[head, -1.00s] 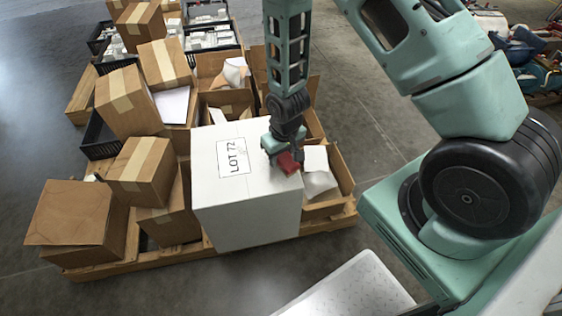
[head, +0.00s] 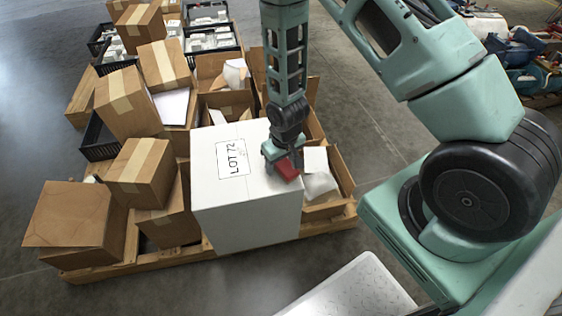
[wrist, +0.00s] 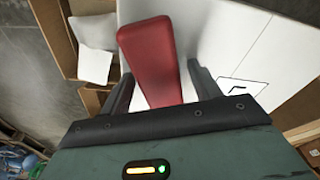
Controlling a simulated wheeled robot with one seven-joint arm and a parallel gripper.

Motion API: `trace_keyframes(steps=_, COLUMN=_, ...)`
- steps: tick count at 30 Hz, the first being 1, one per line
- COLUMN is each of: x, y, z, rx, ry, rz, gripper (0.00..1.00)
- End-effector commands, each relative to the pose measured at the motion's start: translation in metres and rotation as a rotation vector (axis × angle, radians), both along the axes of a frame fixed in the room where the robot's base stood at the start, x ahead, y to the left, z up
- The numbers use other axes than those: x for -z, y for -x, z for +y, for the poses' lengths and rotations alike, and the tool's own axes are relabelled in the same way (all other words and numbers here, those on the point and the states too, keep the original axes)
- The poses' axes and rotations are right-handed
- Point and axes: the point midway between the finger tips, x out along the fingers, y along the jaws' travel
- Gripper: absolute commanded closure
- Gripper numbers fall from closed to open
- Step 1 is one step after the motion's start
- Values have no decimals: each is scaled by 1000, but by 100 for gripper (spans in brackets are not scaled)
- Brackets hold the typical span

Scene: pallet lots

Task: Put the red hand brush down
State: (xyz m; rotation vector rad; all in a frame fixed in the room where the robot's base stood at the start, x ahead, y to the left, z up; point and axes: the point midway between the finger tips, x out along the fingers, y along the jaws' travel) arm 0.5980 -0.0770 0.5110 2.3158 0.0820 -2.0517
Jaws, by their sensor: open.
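The red hand brush (head: 288,170) is at the top of the white LOT 72 box (head: 245,210), by its right edge. It also shows in the wrist view (wrist: 150,58), lying over the white surface. My gripper (head: 280,158) is just above the box top, pointing down. In the wrist view my gripper (wrist: 159,78) is open, with one dark finger on each side of the brush and a gap beside it. The brush's near end is hidden by the gripper body. I cannot tell whether its whole underside touches the box.
An open carton (head: 328,205) with white items stands right of the white box. Brown cartons (head: 75,215) crowd the pallet (head: 180,258) on the left. Black crates (head: 208,38) are at the back. Bare floor (head: 370,110) lies to the right of the pallet.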

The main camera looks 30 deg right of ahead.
Motion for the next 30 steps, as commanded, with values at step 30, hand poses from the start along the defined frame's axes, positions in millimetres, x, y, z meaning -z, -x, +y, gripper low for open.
trace_keyframes(steps=30, x=-192, y=44, z=67, rx=-153, ry=-49, rz=18, gripper=38)
